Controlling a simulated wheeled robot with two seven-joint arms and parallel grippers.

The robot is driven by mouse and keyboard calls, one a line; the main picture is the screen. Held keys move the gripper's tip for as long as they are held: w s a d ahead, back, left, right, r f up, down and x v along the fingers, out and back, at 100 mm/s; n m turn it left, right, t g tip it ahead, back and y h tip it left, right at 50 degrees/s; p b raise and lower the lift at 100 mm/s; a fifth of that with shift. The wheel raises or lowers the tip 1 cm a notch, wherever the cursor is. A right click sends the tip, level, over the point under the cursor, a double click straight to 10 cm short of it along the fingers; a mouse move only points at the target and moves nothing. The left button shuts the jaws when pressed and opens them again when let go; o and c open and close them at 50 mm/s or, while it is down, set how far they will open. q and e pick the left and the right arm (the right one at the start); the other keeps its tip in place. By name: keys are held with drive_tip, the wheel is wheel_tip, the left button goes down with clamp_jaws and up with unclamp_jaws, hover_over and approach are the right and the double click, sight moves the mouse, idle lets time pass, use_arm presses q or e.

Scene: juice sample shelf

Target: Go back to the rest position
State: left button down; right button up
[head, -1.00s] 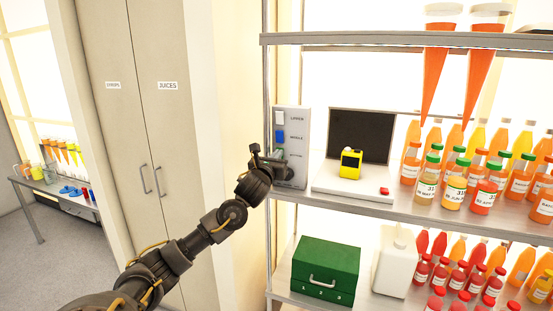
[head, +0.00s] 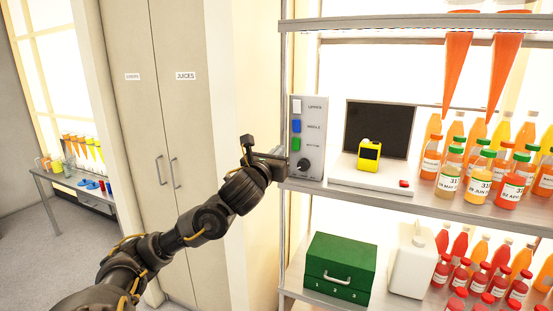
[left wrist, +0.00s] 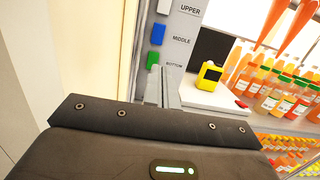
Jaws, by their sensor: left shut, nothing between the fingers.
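My left gripper (head: 283,160) is in front of the shelf's left post, just left of the grey switch panel (head: 313,108). Its fingers are shut with nothing between them; they also show in the left wrist view (left wrist: 163,88). The panel has a white, a blue and a green switch beside the labels upper, middle and bottom, and a round dark knob (head: 303,164) below. In the left wrist view the panel (left wrist: 183,30) lies beyond the fingertips. Whether the gripper touches the panel or the post cannot be told. My right gripper is not in view.
The shelf (head: 430,205) holds a white device (head: 350,177) with a dark screen, a yellow gadget (head: 369,155) and several juice bottles. Below are a green box (head: 340,268) and a white jug (head: 412,262). Tall cupboards (head: 170,100) stand left, and a side table (head: 75,185) is farther back.

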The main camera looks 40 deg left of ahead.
use_arm(q)
drive_tip(key=shift+s, duration=0.3)
drive_tip(key=shift+w, duration=0.1)
